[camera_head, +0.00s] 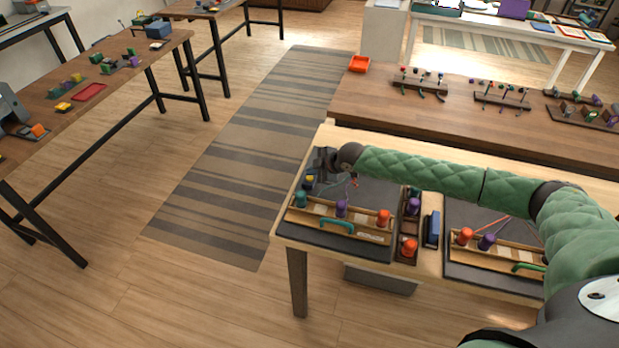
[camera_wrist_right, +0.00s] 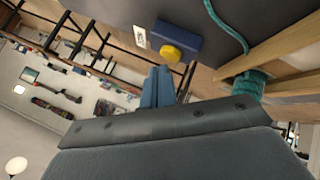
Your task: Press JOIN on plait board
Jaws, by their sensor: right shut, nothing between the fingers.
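The plait board (camera_head: 367,193) is a dark board at the left end of the near table, with a wooden rail (camera_head: 340,225) carrying teal, purple and orange bobbins. A blue box with a round yellow button (camera_wrist_right: 171,53) sits on it, beside a small white label too small to read; the button also shows at the board's far left corner in the head view (camera_head: 309,180). My right gripper (camera_head: 318,170) is above that corner. Its blue fingers (camera_wrist_right: 158,86) are shut and empty, close to the button; contact cannot be told. My left gripper is not in view.
A second board (camera_head: 490,262) with orange and purple bobbins lies to the right. Between the boards stand a bobbin holder (camera_head: 409,228) and a blue block (camera_head: 432,229). Teal cord (camera_wrist_right: 226,28) runs near the button. My right arm spans the table's far side.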

